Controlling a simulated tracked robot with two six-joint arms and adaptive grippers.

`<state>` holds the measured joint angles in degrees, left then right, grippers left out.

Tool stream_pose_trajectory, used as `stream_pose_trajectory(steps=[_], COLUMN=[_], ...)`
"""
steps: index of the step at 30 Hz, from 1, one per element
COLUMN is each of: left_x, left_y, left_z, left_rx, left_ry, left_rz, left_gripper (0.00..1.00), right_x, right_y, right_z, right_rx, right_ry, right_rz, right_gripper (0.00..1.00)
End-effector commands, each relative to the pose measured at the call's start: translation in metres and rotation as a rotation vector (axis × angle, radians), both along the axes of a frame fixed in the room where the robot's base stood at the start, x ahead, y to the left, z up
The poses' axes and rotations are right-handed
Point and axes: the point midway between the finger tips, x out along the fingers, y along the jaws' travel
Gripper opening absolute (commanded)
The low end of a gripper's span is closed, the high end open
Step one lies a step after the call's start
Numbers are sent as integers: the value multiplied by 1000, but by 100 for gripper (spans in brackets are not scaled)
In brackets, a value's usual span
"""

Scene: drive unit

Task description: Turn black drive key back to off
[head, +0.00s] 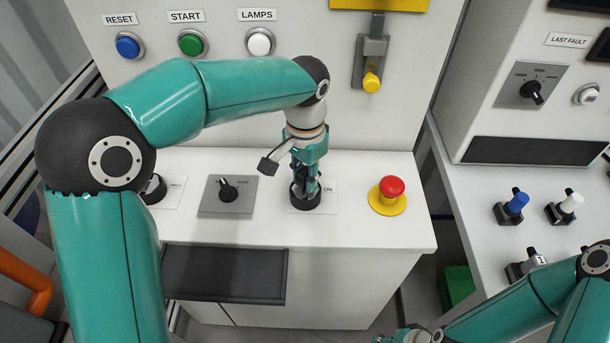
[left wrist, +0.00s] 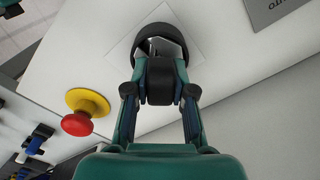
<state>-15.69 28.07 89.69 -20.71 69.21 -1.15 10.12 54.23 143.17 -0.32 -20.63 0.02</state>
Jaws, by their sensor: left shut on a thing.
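The black drive key, with its round black collar (head: 305,206), stands on a white label plate marked "ON" on the white console top. My left gripper (head: 306,180) points down over it and is shut on the key's grip. In the left wrist view the fingers (left wrist: 160,75) close from both sides on a dark piece just in front of the collar (left wrist: 158,30). The fingers hide much of the key, so its turned angle is hard to read. My right arm is at the lower right; its gripper (head: 412,336) is cut off by the bottom edge.
A red emergency button (head: 392,187) on a yellow base stands right of the key. A black selector (head: 228,190) on a grey plate stands left. Another black knob (head: 153,189) is partly behind my left arm. Blue, green and white push buttons line the upright panel.

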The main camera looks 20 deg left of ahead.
Motion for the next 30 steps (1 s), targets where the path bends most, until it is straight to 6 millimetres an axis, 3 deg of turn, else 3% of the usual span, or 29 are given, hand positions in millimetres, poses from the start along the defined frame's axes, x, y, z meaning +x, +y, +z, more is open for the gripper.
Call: stream_pose_trajectory(steps=[4,13,24,30], left_x=[0,0,0,0], left_y=[0,0,0,0], left_z=[0,0,0,0], left_rx=[-1,-1,-1,-1], left_ry=[-1,-1,-2,-1], left_rz=[96,118,496,519], left_gripper=[0,0,0,0], right_x=[0,0,0,0], right_y=[0,0,0,0], right_z=[-1,-1,-3,-3], right_rx=[0,0,0,0], right_ry=[0,0,0,0], right_rz=[0,0,0,0], right_gripper=[40,40,40,40])
